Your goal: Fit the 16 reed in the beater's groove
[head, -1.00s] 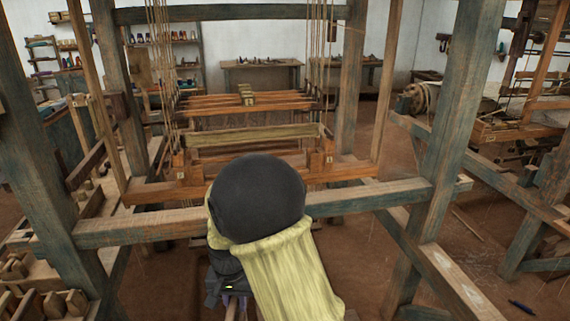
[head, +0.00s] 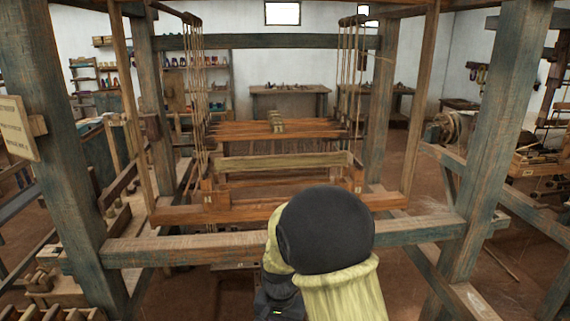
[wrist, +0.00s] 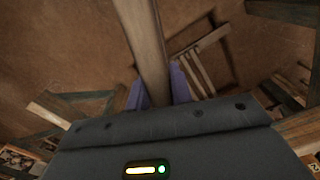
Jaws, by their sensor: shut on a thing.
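The beater hangs in the middle of the loom in the head view, with a pale upper bar (head: 282,161), end blocks with small labels, and a long lower beam (head: 270,210). Its groove is too small to make out. In the wrist view my gripper (wrist: 155,97) has its purple fingers closed on a long, narrow wooden bar (wrist: 143,40), seemingly the reed. The bar runs away from the fingers, apart from the beater. In the head view my arm hides the fingers and most of the bar; the dark gripper body is low, before the loom's front rail.
The front rail (head: 230,248) crosses between me and the beater. Thick posts stand left (head: 62,160) and right (head: 490,150). Cords hang at both sides of the beater. A bench with wooden pieces (head: 50,285) is at lower left. Brown floor lies below.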

